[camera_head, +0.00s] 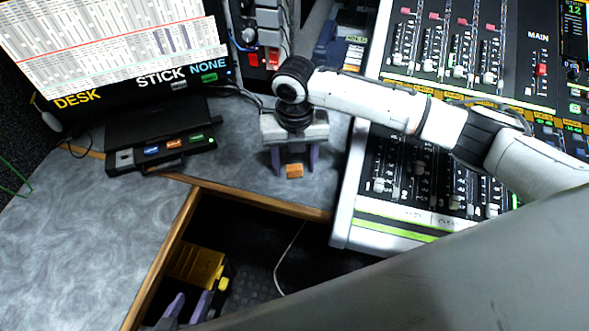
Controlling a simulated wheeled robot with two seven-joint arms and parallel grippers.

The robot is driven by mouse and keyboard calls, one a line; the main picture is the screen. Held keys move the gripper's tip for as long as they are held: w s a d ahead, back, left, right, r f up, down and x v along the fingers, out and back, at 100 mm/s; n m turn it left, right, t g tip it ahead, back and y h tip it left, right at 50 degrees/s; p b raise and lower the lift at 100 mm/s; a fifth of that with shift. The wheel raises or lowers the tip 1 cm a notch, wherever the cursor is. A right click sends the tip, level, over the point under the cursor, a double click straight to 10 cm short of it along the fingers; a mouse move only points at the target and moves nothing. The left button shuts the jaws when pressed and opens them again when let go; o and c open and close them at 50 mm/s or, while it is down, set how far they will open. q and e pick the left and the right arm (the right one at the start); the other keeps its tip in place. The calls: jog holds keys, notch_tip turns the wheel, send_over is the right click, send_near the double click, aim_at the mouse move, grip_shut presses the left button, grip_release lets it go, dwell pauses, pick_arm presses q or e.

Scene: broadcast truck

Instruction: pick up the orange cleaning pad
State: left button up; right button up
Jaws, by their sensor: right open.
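The orange cleaning pad (294,171) is a small block lying on the grey desk, close to its wooden front edge. My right gripper (295,161) points down over it with purple fingers apart, one on each side of the pad in the picture. I cannot tell whether either finger touches the pad or how high the fingertips are. My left gripper (187,306) shows at the bottom left, over the dark recess below the desk. Its two fingers are apart with nothing seen between them.
A mixing console (385,225) stands right of the pad. A black device (160,135) with coloured buttons sits on the desk (80,230) before a monitor (120,50). A yellow object (195,266) and a white cable (288,253) are in the recess. The desk's left part is clear.

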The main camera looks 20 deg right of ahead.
aim_at(294, 167)
jog(key=shift+f, duration=0.55)
jog(key=c, duration=1.2)
notch_tip(294, 167, up, 10)
jog(key=shift+r, duration=0.1)
jog(key=shift+c, duration=0.2)
